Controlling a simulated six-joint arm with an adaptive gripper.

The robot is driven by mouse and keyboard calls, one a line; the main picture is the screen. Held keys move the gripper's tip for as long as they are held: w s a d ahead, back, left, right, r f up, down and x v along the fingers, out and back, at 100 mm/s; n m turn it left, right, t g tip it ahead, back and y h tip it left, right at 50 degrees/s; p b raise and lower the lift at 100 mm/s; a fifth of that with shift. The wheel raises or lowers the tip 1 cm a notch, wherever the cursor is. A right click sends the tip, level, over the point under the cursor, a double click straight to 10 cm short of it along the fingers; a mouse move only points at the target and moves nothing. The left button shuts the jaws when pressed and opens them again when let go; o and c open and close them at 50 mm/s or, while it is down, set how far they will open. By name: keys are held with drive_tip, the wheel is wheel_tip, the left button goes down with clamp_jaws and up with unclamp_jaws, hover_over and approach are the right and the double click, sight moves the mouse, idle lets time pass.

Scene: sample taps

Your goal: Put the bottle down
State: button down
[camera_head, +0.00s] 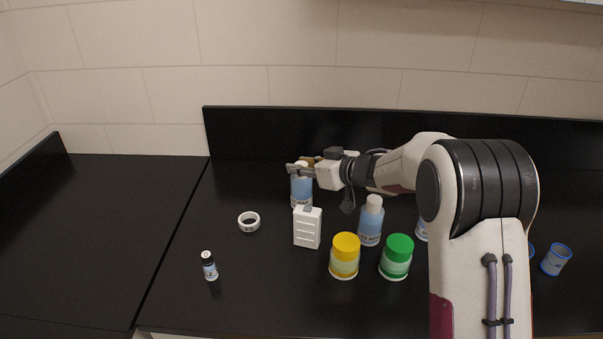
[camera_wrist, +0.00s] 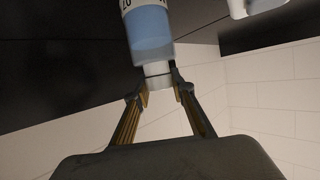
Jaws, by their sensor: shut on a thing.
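A bottle with a blue body and a white cap (camera_head: 301,190) is upright at the back of the black counter, behind a white box. My gripper (camera_head: 301,170) reaches it from the right and is shut on its cap. In the wrist view my gripper's fingertips (camera_wrist: 160,88) close on the white cap, and the blue bottle (camera_wrist: 150,35) extends from them. The bottle's lower end is hidden behind the white box, so I cannot tell whether it touches the counter (camera_head: 180,290).
The white box (camera_head: 307,228) stands in front of the bottle. Another blue bottle (camera_head: 370,222), a yellow-lidded jar (camera_head: 344,256) and a green-lidded jar (camera_head: 397,257) stand to the right. A blue-rimmed cup (camera_head: 556,260) is far right.

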drive_tip(key=shift+f, duration=1.25)
drive_tip(key=c, duration=1.7)
unclamp_jaws()
drive_tip(key=shift+d, duration=0.1)
drive_tip(key=v, duration=1.2)
